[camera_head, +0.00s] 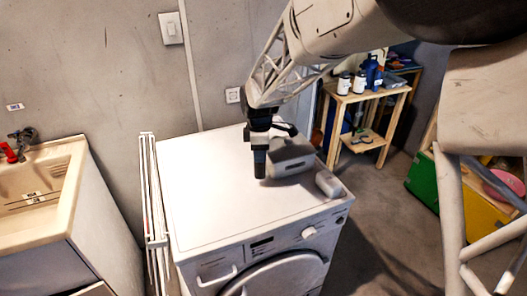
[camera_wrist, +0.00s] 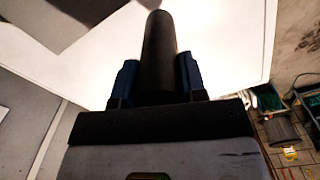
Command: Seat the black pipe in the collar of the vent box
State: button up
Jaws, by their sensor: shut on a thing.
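My gripper (camera_head: 260,142) is above the washing machine top, shut on the black pipe (camera_head: 260,166), which hangs about upright with its lower end pointing down. In the wrist view the black pipe (camera_wrist: 158,50) is between the two blue-sided fingers of my gripper (camera_wrist: 158,78) and extends beyond them. A grey box (camera_head: 292,158), which looks like the vent box, sits on the machine just right of the pipe. Its collar cannot be made out; my gripper and the pipe cover part of its left side. Whether the pipe's lower end touches anything is unclear.
A small whitish rounded object (camera_head: 328,184) lies near the right edge of the washing machine (camera_head: 210,205). The machine top is clear on the left and front. A folded white rack (camera_head: 152,190) stands at its left side, and a wooden shelf (camera_head: 369,97) behind right.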

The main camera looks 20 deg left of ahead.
jog(key=w+r, duration=0.3)
jog(key=w, duration=0.8)
jog(key=w+a+r, duration=0.1)
jog(key=w+r, duration=0.2)
jog(key=w, duration=0.7)
jog(key=shift+w+a+r+m, duration=0.2)
jog(key=shift+w+a+m, duration=0.1)
jog(key=shift+w+m, duration=0.1)
jog(key=shift+f, duration=2.5)
jog(key=shift+f, duration=0.1)
jog(key=shift+s+f, duration=0.1)
jog(key=shift+f, duration=2.3)
jog(key=shift+f, duration=0.1)
